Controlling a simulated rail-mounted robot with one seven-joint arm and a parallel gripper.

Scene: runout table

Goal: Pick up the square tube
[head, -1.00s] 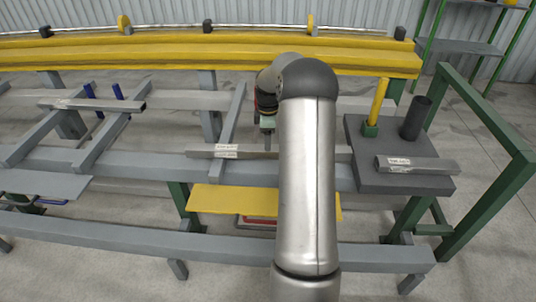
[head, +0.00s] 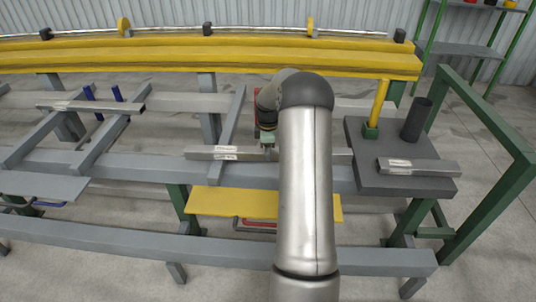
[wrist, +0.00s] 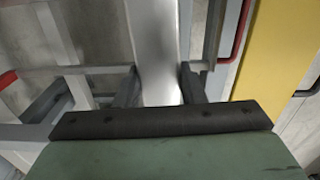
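A long grey metal bar with white labels (head: 225,153), which looks like the square tube, lies across the rack's beams in the middle of the head view. My arm hides part of its right half. My gripper (head: 268,148) is just above this bar, partly hidden by my arm. In the wrist view the two dark fingers (wrist: 160,76) stand apart, one on each side of the pale bar (wrist: 155,35). I cannot tell whether they touch it.
A similar labelled bar (head: 418,167) lies on the dark plate (head: 385,184) at the right, near a yellow post (head: 377,102) and a dark cylinder (head: 416,119). Another bar (head: 90,106) lies on the left beams by blue pegs. A yellow shelf (head: 235,202) is below.

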